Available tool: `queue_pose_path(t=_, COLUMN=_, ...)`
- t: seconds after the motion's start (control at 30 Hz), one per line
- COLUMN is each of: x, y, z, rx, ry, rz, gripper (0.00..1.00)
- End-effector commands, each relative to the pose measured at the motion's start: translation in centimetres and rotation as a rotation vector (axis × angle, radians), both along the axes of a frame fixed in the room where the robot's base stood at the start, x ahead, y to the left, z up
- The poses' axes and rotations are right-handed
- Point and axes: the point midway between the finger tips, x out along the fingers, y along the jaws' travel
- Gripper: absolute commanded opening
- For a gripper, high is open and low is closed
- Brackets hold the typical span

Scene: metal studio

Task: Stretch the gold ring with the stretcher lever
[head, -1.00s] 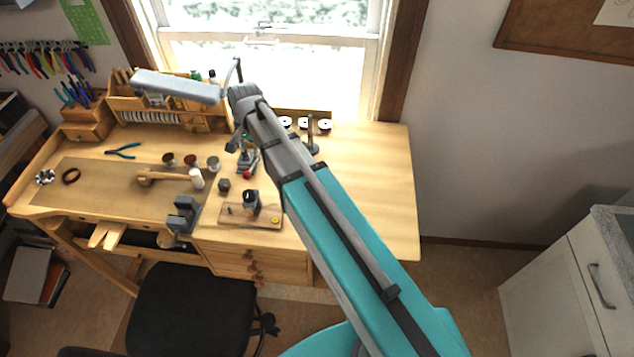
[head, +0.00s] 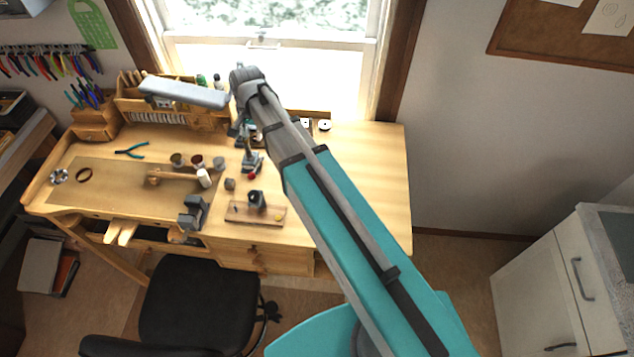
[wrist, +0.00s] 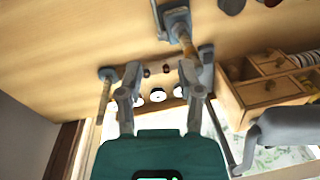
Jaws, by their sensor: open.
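My gripper (wrist: 157,90) is open and empty in the wrist view, its two grey fingers spread apart above the bench. A grey-blue bench tool (wrist: 175,22) with a yellowish shaft stands near the top of that view, beyond the fingers; I cannot tell whether it is the stretcher. A smaller post on a grey base (wrist: 108,75) is left of the fingers. In the head view a small tool with a red knob (head: 252,176) stands mid-bench; it may carry the lever. I cannot make out the gold ring for certain.
The wooden bench (head: 375,190) has clear room at its right. A mallet (head: 180,178), a small vise (head: 194,211) and a wooden board (head: 243,214) occupy its middle and front. A grey lamp (head: 185,91) hangs over the back. A black chair (head: 200,305) stands in front.

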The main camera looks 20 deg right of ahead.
Motion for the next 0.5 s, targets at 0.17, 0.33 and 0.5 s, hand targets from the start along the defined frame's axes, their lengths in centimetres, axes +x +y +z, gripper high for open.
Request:
queue_pose_path(t=0.17, x=-0.1, y=-0.1, z=1.9, rx=0.000, ry=0.000, rz=0.000, gripper=0.47)
queue_pose_path(t=0.33, x=-0.2, y=-0.2, z=3.2, rx=0.000, ry=0.000, rz=0.000, gripper=0.47)
queue_pose_path(t=0.5, x=-0.2, y=-0.3, z=4.0, rx=0.000, ry=0.000, rz=0.000, gripper=0.47)
